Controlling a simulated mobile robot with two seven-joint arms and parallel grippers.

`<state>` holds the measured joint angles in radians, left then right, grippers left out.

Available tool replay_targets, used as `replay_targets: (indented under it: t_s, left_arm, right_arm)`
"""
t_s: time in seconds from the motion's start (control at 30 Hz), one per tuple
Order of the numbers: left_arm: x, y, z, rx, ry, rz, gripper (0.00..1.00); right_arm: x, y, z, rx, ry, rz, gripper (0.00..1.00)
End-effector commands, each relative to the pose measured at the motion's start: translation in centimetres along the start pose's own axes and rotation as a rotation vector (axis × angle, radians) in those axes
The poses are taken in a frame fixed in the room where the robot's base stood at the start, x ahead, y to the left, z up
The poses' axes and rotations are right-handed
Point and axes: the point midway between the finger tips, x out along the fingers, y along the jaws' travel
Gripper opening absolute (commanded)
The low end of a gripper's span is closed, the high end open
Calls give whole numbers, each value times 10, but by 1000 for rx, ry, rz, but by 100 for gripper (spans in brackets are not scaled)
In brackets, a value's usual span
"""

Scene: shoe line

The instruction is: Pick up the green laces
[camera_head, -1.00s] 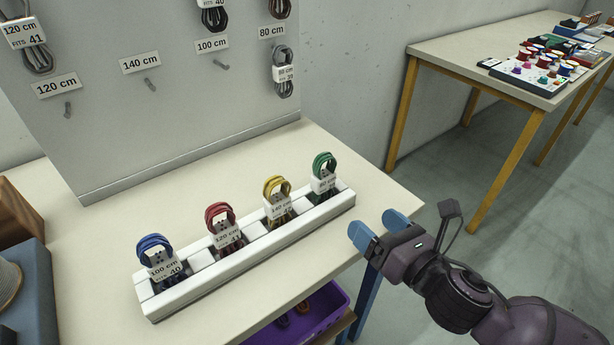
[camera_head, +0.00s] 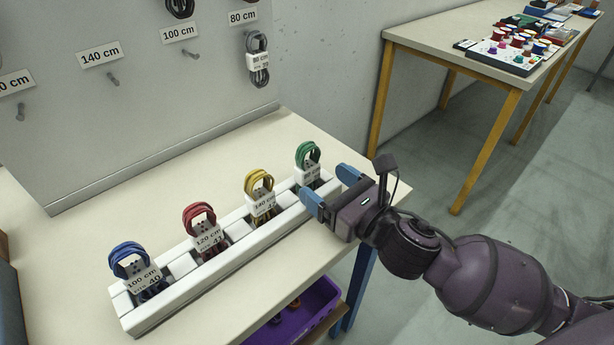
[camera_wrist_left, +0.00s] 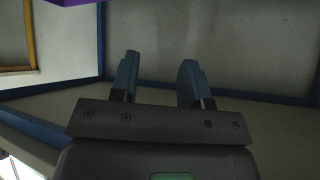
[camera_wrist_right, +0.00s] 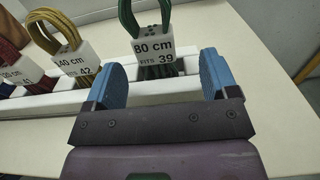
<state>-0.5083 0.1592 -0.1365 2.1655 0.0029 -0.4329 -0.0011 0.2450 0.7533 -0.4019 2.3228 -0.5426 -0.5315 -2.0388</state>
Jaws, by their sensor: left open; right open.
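The green laces (camera_head: 307,153) stand upright in the right end slot of the white holder (camera_head: 187,286), wrapped in a white band. In the right wrist view the green laces (camera_wrist_right: 146,14) carry a label (camera_wrist_right: 153,50) reading 80 cm, fits 39. My right gripper (camera_head: 331,190) is open at the holder's right end. In the right wrist view its blue fingers (camera_wrist_right: 168,82) lie to either side of the laces' label, with the laces ahead between them; I cannot tell whether they touch. My left gripper (camera_wrist_left: 158,80) is open and empty, away from the holder.
Yellow laces (camera_head: 259,184), red laces (camera_head: 199,214) and blue laces (camera_head: 129,260) stand in the same holder. A pegboard (camera_head: 120,110) with grey laces (camera_head: 258,62) rises behind. A purple bin (camera_head: 300,312) sits below the table. Bare tabletop (camera_head: 330,150) lies behind the holder.

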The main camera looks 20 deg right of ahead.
Motion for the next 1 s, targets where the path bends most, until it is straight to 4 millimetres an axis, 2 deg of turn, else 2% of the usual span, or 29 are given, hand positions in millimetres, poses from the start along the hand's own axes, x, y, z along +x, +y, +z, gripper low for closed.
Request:
replay_targets:
  t_s: [0.23,0.4,0.73,0.77,1.0]
  left_arm:
    - [4,-1,13,1,-25,-1,43]
    - [7,-1,12,4,-21,-1,43]
    - [7,-1,5,6,-8,1,43]
    - [7,-1,5,6,-8,1,43]
    - [5,-1,10,5,-17,1,43]
  right_arm:
    - [28,6,-5,4,3,1,80]
    - [44,6,-3,3,1,0,80]
    - [48,5,-2,1,0,0,80]
    - [48,5,-2,1,0,0,78]
    - [48,5,-2,1,0,0,42]
